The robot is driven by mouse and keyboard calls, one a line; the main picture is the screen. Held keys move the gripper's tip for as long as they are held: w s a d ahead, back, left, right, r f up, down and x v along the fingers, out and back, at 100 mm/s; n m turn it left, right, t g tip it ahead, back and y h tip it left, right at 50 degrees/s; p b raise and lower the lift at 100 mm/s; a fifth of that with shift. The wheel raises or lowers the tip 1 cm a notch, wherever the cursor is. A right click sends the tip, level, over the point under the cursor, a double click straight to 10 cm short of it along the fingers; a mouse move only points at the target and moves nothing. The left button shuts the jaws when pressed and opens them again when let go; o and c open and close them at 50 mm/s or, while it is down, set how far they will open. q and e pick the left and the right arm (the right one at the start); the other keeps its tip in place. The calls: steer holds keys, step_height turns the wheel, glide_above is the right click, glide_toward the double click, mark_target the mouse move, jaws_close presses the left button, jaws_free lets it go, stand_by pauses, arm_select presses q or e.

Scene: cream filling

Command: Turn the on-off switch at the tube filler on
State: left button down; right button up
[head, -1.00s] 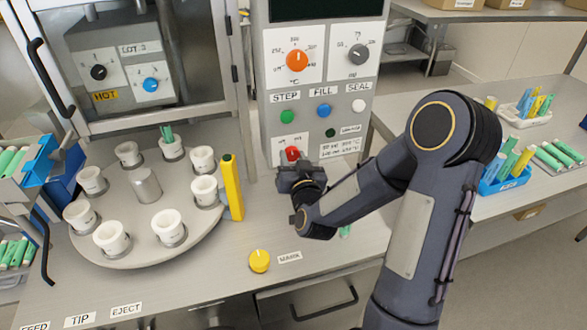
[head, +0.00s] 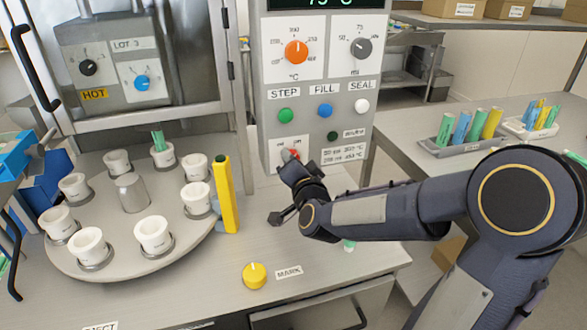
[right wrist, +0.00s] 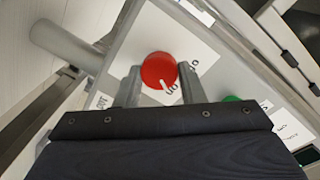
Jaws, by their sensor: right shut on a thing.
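The red on-off switch (head: 291,155) is a round knob low on the tube filler's grey panel (head: 265,140). In the right wrist view the red knob (right wrist: 159,68) sits between my two fingers, its white pointer line toward the lower right, beside the "on" lettering. My right gripper (head: 293,166) is shut on the knob from the front; it also shows in the right wrist view (right wrist: 160,86). The display (head: 300,5) at the panel's top shows green digits. My left gripper is not in view.
Above the switch are green (head: 286,116), blue (head: 325,111) and white (head: 362,106) buttons and two dials. A turntable (head: 80,262) with white cups stands left, beside a yellow upright (head: 224,195). A yellow knob (head: 255,275) is in front. Tube racks stand on the right table.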

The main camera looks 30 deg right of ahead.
stand_by(0.5)
steer(key=o, duration=1)
steer(key=v, duration=0.7)
steer(key=shift+s+b, duration=0.4)
steer(key=shift+a+r, duration=0.1)
